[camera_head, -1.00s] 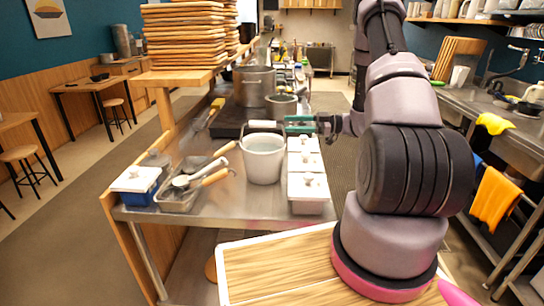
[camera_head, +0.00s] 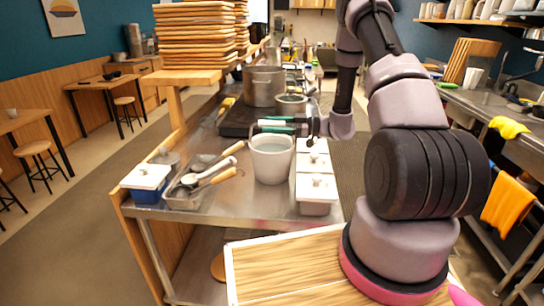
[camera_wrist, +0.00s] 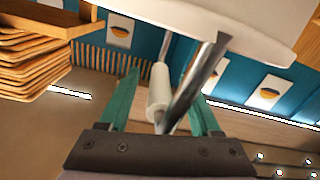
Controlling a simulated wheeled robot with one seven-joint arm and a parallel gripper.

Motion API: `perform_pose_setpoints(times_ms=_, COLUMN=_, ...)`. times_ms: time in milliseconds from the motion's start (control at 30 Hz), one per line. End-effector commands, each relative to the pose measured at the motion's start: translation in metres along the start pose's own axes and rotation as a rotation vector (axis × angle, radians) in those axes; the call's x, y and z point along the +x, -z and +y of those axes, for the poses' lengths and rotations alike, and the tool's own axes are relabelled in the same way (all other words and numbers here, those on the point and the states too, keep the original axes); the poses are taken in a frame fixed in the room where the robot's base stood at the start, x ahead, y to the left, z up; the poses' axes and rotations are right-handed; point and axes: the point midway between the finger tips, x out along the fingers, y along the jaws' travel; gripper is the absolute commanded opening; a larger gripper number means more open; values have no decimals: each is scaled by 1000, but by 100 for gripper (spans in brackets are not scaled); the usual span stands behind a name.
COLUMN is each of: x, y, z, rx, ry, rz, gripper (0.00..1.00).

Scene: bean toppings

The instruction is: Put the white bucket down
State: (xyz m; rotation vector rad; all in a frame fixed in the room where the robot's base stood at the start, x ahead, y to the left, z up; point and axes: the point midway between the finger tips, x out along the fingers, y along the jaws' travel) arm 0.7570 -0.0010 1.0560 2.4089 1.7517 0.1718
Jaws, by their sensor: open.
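The white bucket (camera_head: 271,160) stands upright on the steel counter (camera_head: 240,208) in the head view, just left of the white-lidded containers. My gripper (camera_head: 274,126) is above its rim, reaching in from the right with its green fingers apart. In the wrist view my gripper (camera_wrist: 163,100) is open, with the bucket's white handle grip (camera_wrist: 158,88) between its fingers and a gap on both sides. Part of the white bucket (camera_wrist: 215,22) fills the top of that view.
White-lidded containers (camera_head: 316,188) stand close right of the bucket. A tray of utensils (camera_head: 185,198) and a blue container (camera_head: 146,190) are to its left. Metal pots (camera_head: 263,86) are behind. Bare counter lies in front.

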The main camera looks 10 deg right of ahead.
Motion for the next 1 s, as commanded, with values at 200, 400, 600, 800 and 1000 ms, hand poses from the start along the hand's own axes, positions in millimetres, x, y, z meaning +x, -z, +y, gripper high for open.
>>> perform_pose_setpoints(times_ms=200, x=0, y=0, z=0, rx=0, ry=0, rz=0, gripper=57)
perform_pose_setpoints(times_ms=400, x=0, y=0, z=0, rx=-1, ry=0, rz=0, gripper=0)
perform_pose_setpoints(times_ms=600, x=0, y=0, z=0, rx=-1, ry=0, rz=0, gripper=0)
perform_pose_setpoints(times_ms=800, x=0, y=0, z=0, rx=-1, ry=0, rz=0, gripper=0)
perform_pose_setpoints(times_ms=1000, x=0, y=0, z=0, rx=-1, ry=0, rz=0, gripper=0)
